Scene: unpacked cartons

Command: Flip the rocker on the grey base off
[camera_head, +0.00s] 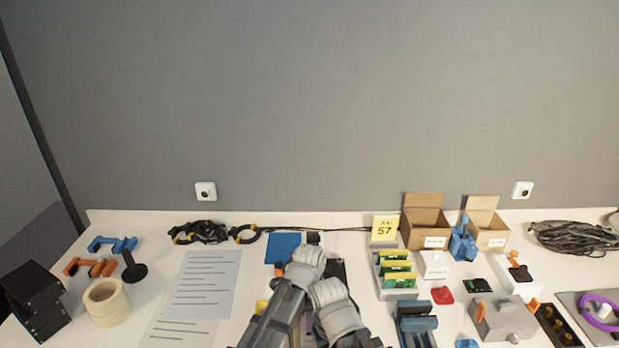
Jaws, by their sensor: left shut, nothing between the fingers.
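A grey box-shaped base (503,318) with orange parts at its sides and a small knob in front sits at the right front of the table. A white base (514,274) with an orange-topped part (517,266) stands behind it. I cannot tell a rocker or its position for certain on a grey base. My left gripper (336,270) is mostly hidden by my grey arm links over the middle of the table. It is shut and empty, well left of the grey base. My arm hides part of the table under it. My right gripper is not in view.
A card rack (397,274), blue holder (415,326) and red piece (442,295) stand between my arm and the grey base. Open cartons (425,220) stand at the back. Cables (575,238) lie back right.

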